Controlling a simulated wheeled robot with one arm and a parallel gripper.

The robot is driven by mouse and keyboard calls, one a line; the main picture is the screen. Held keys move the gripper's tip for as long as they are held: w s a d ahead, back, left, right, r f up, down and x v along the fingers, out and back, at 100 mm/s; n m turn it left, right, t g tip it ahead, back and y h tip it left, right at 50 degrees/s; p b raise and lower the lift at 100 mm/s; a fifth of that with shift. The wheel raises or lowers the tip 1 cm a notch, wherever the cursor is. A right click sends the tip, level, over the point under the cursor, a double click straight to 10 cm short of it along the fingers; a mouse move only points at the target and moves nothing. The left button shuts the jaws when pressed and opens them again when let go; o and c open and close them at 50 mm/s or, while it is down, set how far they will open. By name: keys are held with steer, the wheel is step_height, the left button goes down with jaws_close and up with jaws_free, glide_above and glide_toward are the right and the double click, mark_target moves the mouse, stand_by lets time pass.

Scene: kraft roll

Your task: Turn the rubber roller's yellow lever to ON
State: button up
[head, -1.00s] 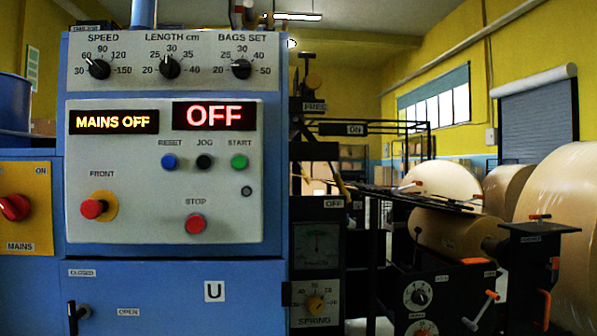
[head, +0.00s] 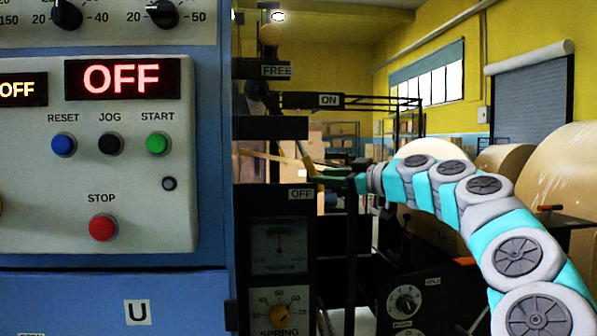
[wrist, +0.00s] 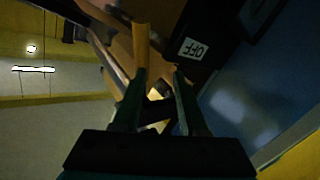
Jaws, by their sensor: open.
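The yellow lever (head: 307,162) slants down toward the OFF label (head: 300,193) on the dark roller stand in the head view. The ON label (head: 330,100) is higher up. My gripper (head: 322,174) reaches in from the right, its green fingers at the lever's lower end. In the wrist view my gripper (wrist: 160,80) is open, with two fingers pointing forward. A yellow-orange bar (wrist: 141,45), likely the lever, is at the left fingertip. I cannot tell whether they touch. The OFF label (wrist: 193,50) lies beyond the right finger. The fingers partly hide the lever's end.
The blue control cabinet (head: 215,290) stands at the left, close to the stand, with a red OFF display (head: 121,78). The spring dial (head: 280,313) is below the lever. Large kraft rolls (head: 565,185) stand at the right, behind my arm.

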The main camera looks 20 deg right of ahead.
mark_target(315, 171)
steer(key=shift+t, duration=0.3)
steer(key=shift+w+a+r+p, duration=0.15)
steer(key=shift+w+p, duration=0.3)
steer(key=shift+w, duration=1.6)
steer(key=shift+w+r+p, duration=0.15)
steer(key=shift+w+p, duration=0.25)
steer(key=shift+w, duration=1.6)
jaws_close()
